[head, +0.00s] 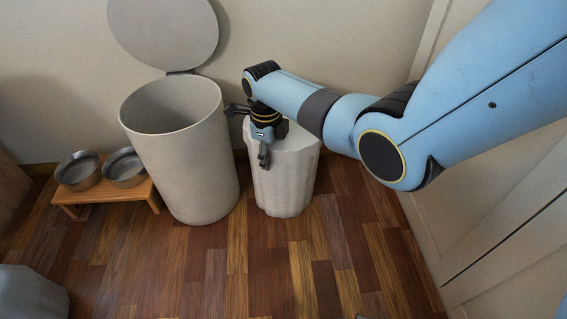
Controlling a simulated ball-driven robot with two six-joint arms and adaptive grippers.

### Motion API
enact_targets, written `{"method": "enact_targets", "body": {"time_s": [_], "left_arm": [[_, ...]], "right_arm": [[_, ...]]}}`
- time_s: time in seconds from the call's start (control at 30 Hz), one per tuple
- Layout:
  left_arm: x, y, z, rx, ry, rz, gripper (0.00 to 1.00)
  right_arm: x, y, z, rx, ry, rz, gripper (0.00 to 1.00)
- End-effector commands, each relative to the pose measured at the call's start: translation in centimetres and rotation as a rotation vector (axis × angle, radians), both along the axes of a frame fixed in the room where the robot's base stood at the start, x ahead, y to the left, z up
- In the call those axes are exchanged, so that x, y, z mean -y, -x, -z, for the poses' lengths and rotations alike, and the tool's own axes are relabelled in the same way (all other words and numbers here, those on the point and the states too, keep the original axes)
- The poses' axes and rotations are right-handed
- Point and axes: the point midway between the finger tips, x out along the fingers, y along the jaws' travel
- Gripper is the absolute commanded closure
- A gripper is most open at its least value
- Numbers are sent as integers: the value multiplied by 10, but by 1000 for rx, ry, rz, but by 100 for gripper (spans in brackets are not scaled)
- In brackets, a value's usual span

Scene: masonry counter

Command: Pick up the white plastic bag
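A whitish, upright object with fluted sides (284,186) stands on the floor at the middle of the head view; it looks like the white plastic bag. Its top is partly hidden by my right gripper and arm. My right gripper (250,134) is at the upper left of this object, over its near left rim. One finger points left and the other hangs down in front of the object, so the gripper looks open, with nothing seen between the fingers. I cannot tell whether it touches the bag. My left gripper is not in view.
A tall grey bin (187,165) with its round lid (163,31) raised stands just left of the bag. Two metal bowls sit in a low wooden stand (108,192) farther left. A wall is behind and panelling is at right. The wooden floor (225,270) in front is clear.

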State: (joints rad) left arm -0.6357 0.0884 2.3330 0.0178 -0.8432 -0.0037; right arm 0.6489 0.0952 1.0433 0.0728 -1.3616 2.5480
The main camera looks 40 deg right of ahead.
Motion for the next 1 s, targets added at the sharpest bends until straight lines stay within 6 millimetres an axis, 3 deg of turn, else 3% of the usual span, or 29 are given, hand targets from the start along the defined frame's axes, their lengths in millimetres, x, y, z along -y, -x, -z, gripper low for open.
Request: {"method": "enact_targets", "body": {"time_s": [0.2,0.43,1.0], "left_arm": [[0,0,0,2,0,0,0],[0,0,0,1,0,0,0],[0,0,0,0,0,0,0]], "right_arm": [[0,-1,-1,1,0,0,72],[0,0,-1,1,0,0,100],[0,0,-1,1,0,0,100]]}}
